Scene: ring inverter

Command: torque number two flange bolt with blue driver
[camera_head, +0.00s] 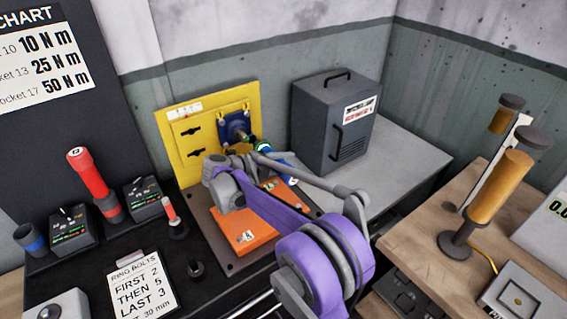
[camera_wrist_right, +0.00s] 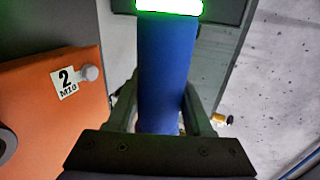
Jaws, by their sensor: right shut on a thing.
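My right gripper (camera_head: 262,158) is shut on the blue driver (camera_head: 284,170), in front of the blue flange (camera_head: 233,126) on the yellow panel (camera_head: 167,130). In the right wrist view, the blue driver (camera_wrist_right: 166,75) stands between the fingers, with a bright green lit band (camera_wrist_right: 170,6) at the top edge. My left gripper is not in view.
A dark grey cabinet (camera_head: 335,120) stands right of the panel. A red driver (camera_head: 88,172), controllers (camera_head: 75,228), an empty blue-banded holder (camera_head: 30,240) and a "Ring bolts" card (camera_head: 140,283) are at left.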

